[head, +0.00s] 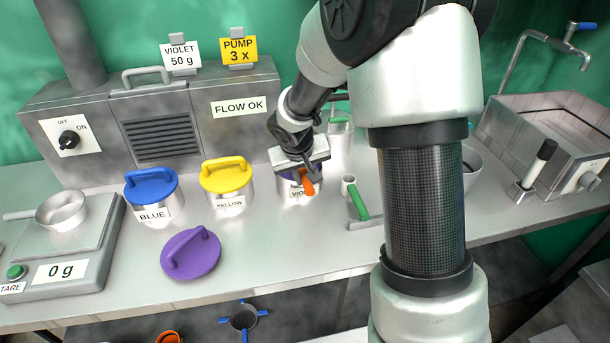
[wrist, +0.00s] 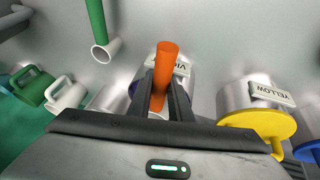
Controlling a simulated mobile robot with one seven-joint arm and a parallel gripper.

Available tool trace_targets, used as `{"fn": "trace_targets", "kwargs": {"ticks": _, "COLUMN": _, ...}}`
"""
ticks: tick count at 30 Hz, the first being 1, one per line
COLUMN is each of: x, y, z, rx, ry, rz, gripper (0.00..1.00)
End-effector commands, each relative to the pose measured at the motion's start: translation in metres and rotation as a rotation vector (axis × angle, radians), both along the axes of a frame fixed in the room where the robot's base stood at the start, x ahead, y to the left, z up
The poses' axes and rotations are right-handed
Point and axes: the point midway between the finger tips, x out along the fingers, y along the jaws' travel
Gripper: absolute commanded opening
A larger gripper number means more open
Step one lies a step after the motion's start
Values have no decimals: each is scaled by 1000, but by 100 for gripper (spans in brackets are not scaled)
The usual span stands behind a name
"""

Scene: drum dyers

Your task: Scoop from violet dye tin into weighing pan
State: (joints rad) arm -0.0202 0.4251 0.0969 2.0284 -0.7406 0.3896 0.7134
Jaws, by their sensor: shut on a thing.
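The violet dye tin (head: 291,193) stands open on the bench, its label partly hidden behind an orange handle. My gripper (head: 308,172) is directly over the tin and is shut on the orange-handled scoop (head: 308,186). In the wrist view the orange handle (wrist: 163,65) stands up between both fingers (wrist: 162,100). The scoop's bowl is hidden, so I cannot tell how deep in the tin it is. The violet lid (head: 190,254) lies on the bench at the front. The weighing pan (head: 62,211) sits on the scale (head: 85,262), which reads 0 g.
The blue-lidded tin (head: 152,195) and yellow-lidded tin (head: 227,186) stand between the scale and the violet tin. A green-handled tool (head: 358,202) lies right of the violet tin. Signs (head: 180,56) read "VIOLET 50 g" and "PUMP 3 x". A sink (head: 550,130) is at the right.

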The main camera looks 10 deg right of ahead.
Motion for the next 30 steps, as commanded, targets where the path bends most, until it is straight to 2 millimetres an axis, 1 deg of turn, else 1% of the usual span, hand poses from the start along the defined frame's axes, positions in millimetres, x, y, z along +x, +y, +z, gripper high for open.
{"fn": "trace_targets", "kwargs": {"ticks": 1, "x": -8, "y": 0, "z": -12, "rx": -1, "ry": 26, "rz": -1, "gripper": 0}}
{"fn": "trace_targets", "kwargs": {"ticks": 5, "x": -8, "y": 0, "z": -5, "rx": -1, "ry": 26, "rz": -1, "gripper": 0}}
{"fn": "trace_targets", "kwargs": {"ticks": 24, "x": -4, "y": 0, "z": 53, "rx": -1, "ry": 14, "rz": -1, "gripper": 0}}
{"fn": "trace_targets", "kwargs": {"ticks": 27, "x": -4, "y": 0, "z": 61, "rx": -1, "ry": 12, "rz": 0, "gripper": 0}}
{"fn": "trace_targets", "kwargs": {"ticks": 30, "x": -4, "y": 0, "z": 65, "rx": 0, "ry": 12, "rz": 1, "gripper": 0}}
